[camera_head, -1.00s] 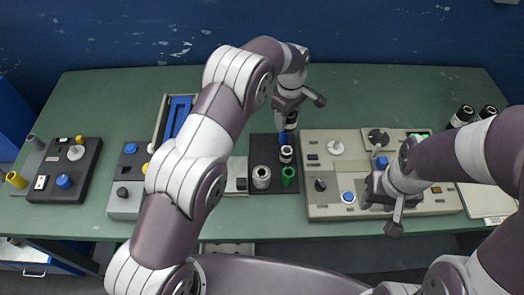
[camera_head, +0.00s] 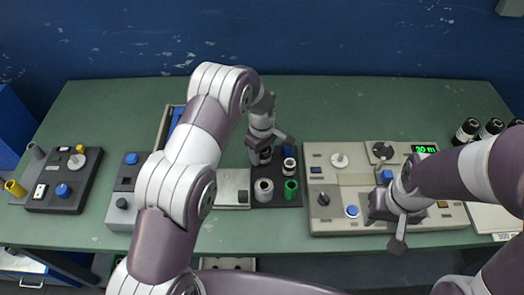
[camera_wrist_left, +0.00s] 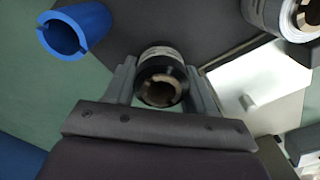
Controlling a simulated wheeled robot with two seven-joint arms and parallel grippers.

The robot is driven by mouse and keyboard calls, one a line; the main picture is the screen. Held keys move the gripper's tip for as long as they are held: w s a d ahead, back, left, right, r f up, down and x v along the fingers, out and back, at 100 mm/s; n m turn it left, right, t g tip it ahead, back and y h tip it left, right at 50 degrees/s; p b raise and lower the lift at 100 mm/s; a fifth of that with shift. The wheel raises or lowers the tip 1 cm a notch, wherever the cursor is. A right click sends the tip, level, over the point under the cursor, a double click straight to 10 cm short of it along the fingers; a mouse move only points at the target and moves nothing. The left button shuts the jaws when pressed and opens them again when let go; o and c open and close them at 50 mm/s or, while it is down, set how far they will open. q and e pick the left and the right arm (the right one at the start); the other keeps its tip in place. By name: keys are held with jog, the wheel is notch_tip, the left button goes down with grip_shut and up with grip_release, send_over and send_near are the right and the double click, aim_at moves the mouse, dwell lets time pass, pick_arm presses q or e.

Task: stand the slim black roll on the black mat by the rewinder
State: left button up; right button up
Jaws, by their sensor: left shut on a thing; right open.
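The slim black roll (camera_wrist_left: 160,62) is upright between the two fingers of my left gripper (camera_wrist_left: 161,88) in the left wrist view, its hollow core facing the camera. In the head view my left gripper (camera_head: 266,142) is shut on it at the far left part of the black mat (camera_head: 275,199). Whether the roll touches the mat cannot be told. The mat lies against the left side of the large beige machine (camera_head: 330,222), which has a green display. My right gripper (camera_head: 396,222) is open and empty over the front of that machine.
A blue tube (camera_wrist_left: 78,30), a black-and-white roll (camera_head: 289,166), a grey roll (camera_head: 263,190) and a green tube (camera_head: 291,188) stand on the mat. A silver plate (camera_head: 230,189) adjoins its left. Several black rolls (camera_head: 467,130) stand at the far right. The back of the table is clear.

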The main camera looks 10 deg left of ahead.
pick_arm(q)
jog(key=shift+f, duration=0.2)
jog(key=o, duration=1.1)
jog(key=shift+c, duration=0.2)
